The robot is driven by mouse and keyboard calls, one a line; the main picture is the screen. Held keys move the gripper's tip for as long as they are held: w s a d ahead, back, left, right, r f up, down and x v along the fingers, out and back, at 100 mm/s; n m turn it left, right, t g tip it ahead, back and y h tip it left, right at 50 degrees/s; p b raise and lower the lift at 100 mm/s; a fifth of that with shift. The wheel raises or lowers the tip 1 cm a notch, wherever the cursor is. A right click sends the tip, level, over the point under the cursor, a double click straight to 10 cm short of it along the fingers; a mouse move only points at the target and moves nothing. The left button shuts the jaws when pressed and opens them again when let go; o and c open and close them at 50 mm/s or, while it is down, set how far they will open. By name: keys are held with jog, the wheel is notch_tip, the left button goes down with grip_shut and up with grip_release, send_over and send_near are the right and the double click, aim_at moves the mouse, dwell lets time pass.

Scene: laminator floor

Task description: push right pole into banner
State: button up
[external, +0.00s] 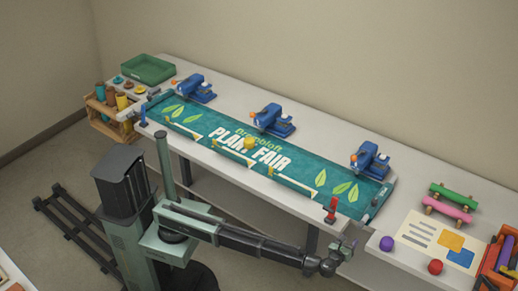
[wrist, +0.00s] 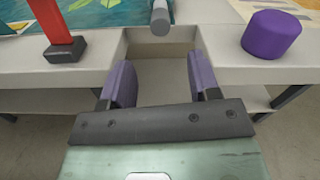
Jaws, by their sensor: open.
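The teal banner (external: 245,150) lies flat along the table, lettered "PLANT FAIR"; its edge shows at the top of the wrist view (wrist: 105,12). A grey rod end (wrist: 160,20), which looks like the right pole, sticks out at the banner's right end; in the external view the pole (external: 376,200) lies along that end. How far it sits inside the banner I cannot tell. My gripper (external: 350,246) is at the table's front edge near the right corner of the banner. Its two purple-grey fingers (wrist: 160,82) are apart with nothing between them. The rod end is beyond the fingertips.
A red upright piece (wrist: 62,30) stands left of the rod, also in the external view (external: 331,209). A purple knob (wrist: 271,35) stands to the right. Blue clamping machines (external: 370,160) line the back edge. A gap in the tabletop (wrist: 158,47) lies under the fingers.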

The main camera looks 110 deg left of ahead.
aim_at(360, 228)
jog(key=shift+c, duration=0.3)
jog(key=shift+m+g+h, duration=0.3)
jog(key=shift+m+g, duration=0.3)
jog(key=shift+g, duration=0.1)
jog(key=p+v, duration=0.1)
jog(key=v, duration=0.4)
jog(key=w+p+v, duration=0.1)
jog(key=v, duration=0.1)
jog(key=shift+s+d+r+p, duration=0.1)
jog(key=shift+d+r+p, duration=0.15)
jog(key=shift+r, duration=0.2)
jog(key=c, duration=0.7)
jog(key=shift+a+f, duration=0.15)
jog(key=shift+a, duration=0.55)
grip_shut()
jog(key=b+x, duration=0.1)
jog(key=x, duration=1.2)
jog(key=shift+w+a, duration=0.1)
jog(key=shift+w, duration=0.1)
